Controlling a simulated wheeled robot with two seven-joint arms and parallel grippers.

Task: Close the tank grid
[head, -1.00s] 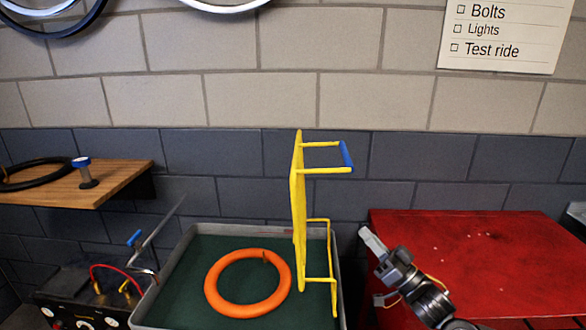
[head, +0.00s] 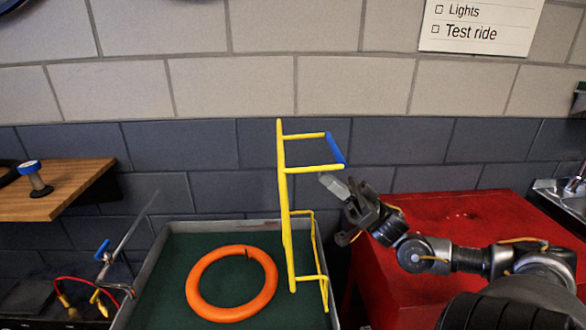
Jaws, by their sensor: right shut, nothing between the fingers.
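The tank (head: 151,264) is a grey-rimmed tray with dark green inside. Its yellow grid (head: 284,215) stands upright at the tank's right part, seen nearly edge-on. A blue handle bar (head: 335,147) joins two yellow arms that stick out to the right from the grid's upper half. An orange ring (head: 196,295) lies in the tank, left of the grid. My right gripper (head: 330,184) is shut and empty, just below the blue handle and right of the grid. I cannot tell whether it touches the grid. My left gripper is out of view.
A red cabinet top (head: 450,215) is to the right, under my right arm, with a sink (head: 565,195) beyond it. A wooden shelf (head: 60,190) with a blue-topped item (head: 38,178) is at the left. Below it are a blue-handled valve (head: 103,250) and hoses.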

